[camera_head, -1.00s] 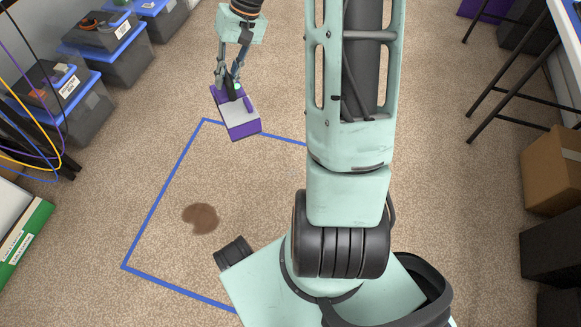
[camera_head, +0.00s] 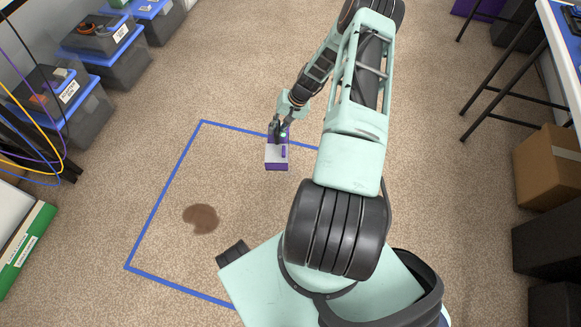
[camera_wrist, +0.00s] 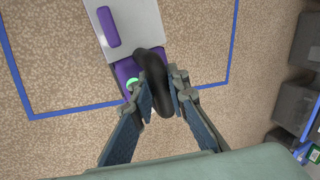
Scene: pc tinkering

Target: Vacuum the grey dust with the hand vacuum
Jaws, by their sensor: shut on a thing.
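The hand vacuum (camera_head: 277,160) is purple and light grey with a black handle. It is at the far edge of a blue outline in the head view; I cannot tell whether it touches the floor. My gripper (camera_head: 280,132) is shut on its handle. In the wrist view the vacuum (camera_wrist: 138,22) extends away from my gripper (camera_wrist: 158,92), and its black handle is between the fingers. A brown patch (camera_head: 201,219) lies on the carpet inside the outline, to the left of and nearer than the vacuum. No clearly grey dust shows.
A blue floor outline (camera_head: 160,196) frames carpet around the patch, partly hidden by my body. Lidded grey bins (camera_head: 75,100) and hanging cables line the left side. A cardboard box (camera_head: 545,165) and a black-legged table stand at right. Carpet between is clear.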

